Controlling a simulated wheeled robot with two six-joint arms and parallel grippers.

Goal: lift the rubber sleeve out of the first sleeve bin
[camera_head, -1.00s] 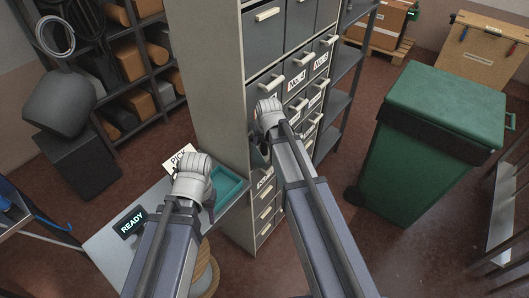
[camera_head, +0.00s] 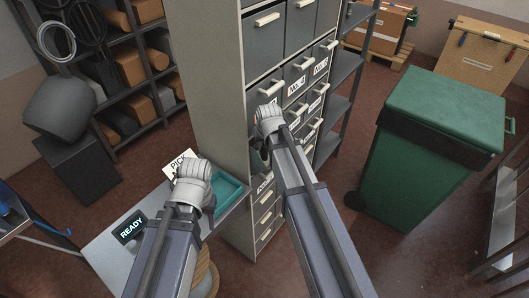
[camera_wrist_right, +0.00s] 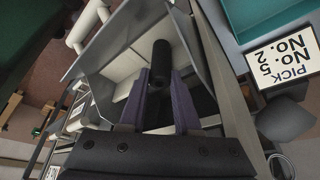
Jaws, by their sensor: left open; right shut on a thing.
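The rubber sleeve (camera_wrist_right: 161,62) is a black cylinder between the purple fingers of my right gripper (camera_wrist_right: 160,98), which is shut on it. Around it are the walls of an open grey bin (camera_wrist_right: 118,58) with a pale inside. Whether the sleeve touches the bin's bottom I cannot tell. In the head view my right gripper (camera_head: 268,116) is at the front of the drawer cabinet (camera_head: 222,90), and the arm hides the sleeve and most of the bin. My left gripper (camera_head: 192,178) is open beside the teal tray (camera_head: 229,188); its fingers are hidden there.
Closed labelled drawers (camera_head: 298,88) surround the bin. A side table (camera_head: 105,246) with a READY display (camera_head: 130,228) and a PICK sign (camera_head: 178,164) stands left of the cabinet. A green wheeled container (camera_head: 440,115) stands right, with open floor between.

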